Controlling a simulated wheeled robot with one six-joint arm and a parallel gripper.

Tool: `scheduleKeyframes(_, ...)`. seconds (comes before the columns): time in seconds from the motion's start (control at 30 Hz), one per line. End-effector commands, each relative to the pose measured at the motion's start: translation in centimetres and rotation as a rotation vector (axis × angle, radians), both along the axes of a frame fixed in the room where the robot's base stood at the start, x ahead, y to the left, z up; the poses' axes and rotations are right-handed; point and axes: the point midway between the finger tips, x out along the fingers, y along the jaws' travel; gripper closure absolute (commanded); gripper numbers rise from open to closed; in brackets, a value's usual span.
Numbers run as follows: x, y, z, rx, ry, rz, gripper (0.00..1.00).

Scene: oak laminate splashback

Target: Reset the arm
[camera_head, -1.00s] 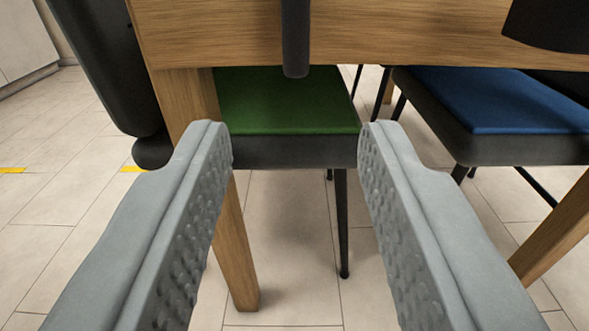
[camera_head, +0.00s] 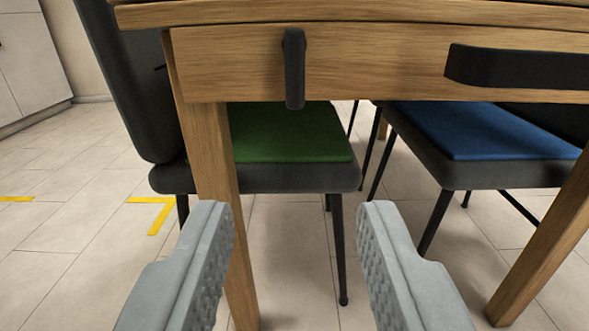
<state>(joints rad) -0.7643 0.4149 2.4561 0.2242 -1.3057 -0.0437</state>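My gripper (camera_head: 296,215) shows at the bottom of the view with its two grey, studded fingers wide apart. Nothing is between the fingers; the floor and a chair leg show through the gap. It is in front of a wooden table (camera_head: 235,60), below the level of the table's front board.
A dark chair with a green seat (camera_head: 290,133) stands under the table, and one with a blue seat (camera_head: 485,130) is to its right. A black hook (camera_head: 294,68) and a black bar (camera_head: 515,68) are on the table's front board. Open tiled floor (camera_head: 70,240) with yellow tape (camera_head: 155,205) lies left.

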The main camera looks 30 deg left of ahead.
Motion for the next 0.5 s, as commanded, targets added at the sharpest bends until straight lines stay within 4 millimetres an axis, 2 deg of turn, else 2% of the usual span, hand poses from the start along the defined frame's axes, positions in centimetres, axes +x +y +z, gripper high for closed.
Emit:
scheduleKeyframes(0.17,1.1,-1.3,2.4,0.01,0.002,-0.018,0.62)
scheduleKeyframes(0.5,4.2,-7.3,11.6,0.033,0.023,-0.084,0.62)
